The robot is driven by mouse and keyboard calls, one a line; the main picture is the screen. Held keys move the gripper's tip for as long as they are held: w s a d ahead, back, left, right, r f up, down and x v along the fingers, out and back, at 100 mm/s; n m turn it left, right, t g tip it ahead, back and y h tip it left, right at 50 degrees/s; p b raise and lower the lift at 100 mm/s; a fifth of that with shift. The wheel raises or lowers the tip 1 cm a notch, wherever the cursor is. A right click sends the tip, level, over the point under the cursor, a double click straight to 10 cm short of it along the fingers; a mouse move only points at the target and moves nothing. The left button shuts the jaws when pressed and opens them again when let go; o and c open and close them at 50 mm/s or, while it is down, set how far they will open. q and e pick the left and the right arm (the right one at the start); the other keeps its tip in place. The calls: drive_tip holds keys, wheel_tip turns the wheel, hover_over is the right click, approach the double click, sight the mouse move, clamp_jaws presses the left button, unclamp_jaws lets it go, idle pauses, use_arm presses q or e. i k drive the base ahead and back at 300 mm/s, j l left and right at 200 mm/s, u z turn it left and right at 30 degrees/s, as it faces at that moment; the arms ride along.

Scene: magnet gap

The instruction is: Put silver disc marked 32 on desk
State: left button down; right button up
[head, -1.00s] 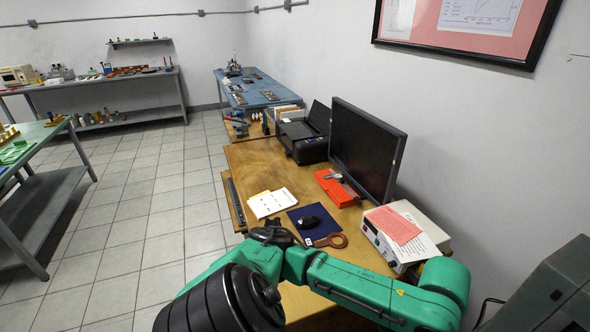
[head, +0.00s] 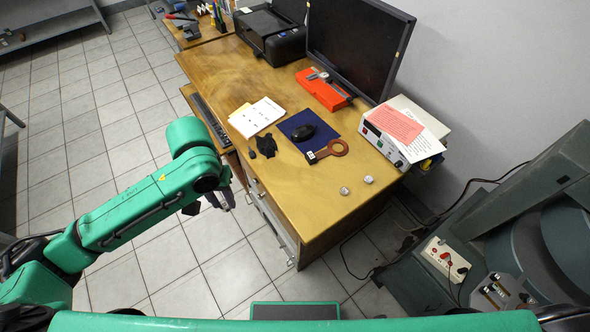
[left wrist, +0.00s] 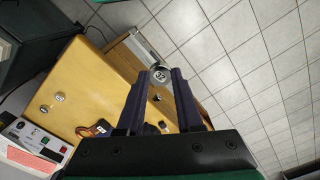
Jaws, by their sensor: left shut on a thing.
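The silver disc (left wrist: 160,75) shows between the fingertips in the left wrist view, with a dark number that looks like 32. My left gripper (left wrist: 159,82) is shut on it. In the head view my left gripper (head: 222,200) is beside the desk's left edge, over the floor side, and the disc is hard to make out there. The wooden desk (head: 325,222) lies to its right. Two other small silver discs (head: 344,190) (head: 368,179) lie near the desk's front right corner, apart from each other. My right gripper is not seen.
On the desk are a dark blue mat (head: 294,124) with a mouse (head: 303,133), a brown ring tool (head: 334,149), a black glove-like item (head: 264,146), papers (head: 257,117) and a white instrument box (head: 391,147). The desk's front part is mostly bare wood.

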sight(329, 178)
drive_tip(key=i+j+z, duration=0.1)
drive_tip(key=j, duration=0.15)
drive_tip(key=j+z, duration=0.1)
drive_tip(key=i+j+z, duration=0.1)
drive_tip(key=z, duration=0.35)
drive_tip(key=j+z, duration=0.55)
drive_tip(key=z, duration=0.3)
drive_tip(key=j+z, duration=0.25)
drive_tip(key=z, duration=0.15)
drive_tip(key=j+z, duration=0.25)
drive_tip(key=z, duration=0.2)
